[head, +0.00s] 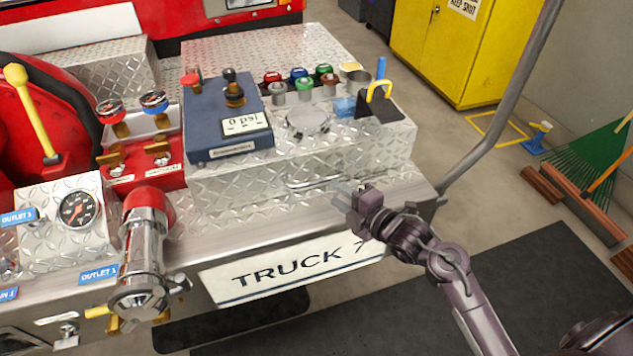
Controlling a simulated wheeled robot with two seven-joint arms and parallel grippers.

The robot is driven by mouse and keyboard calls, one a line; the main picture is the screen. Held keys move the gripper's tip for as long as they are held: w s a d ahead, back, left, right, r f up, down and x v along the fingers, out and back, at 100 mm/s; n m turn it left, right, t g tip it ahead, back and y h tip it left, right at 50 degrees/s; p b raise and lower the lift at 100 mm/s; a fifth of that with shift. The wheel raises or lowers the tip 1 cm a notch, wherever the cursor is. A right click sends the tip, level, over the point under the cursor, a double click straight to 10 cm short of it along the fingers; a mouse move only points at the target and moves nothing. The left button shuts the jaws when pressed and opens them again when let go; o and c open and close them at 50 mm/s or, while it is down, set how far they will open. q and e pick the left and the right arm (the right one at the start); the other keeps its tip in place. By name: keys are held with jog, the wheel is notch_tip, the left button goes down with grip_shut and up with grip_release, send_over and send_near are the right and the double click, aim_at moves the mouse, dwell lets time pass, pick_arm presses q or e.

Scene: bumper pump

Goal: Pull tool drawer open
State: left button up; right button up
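My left gripper is not in view.
A blue pressure unit (225,115) and several coloured caps stand on the deck above. A chrome outlet (143,250) juts out at left. The bumper ledge (270,240) with the TRUCK 7 plate (290,272) lies below. A grey pole (505,110) rises at right.

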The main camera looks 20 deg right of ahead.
aim_at(317, 180)
jog(key=shift+w+a, duration=0.2)
jog(key=shift+w, duration=0.1)
jog(key=x, duration=0.7)
jog(key=shift+w+p, duration=0.1)
jog(key=shift+p, duration=0.25)
grip_shut()
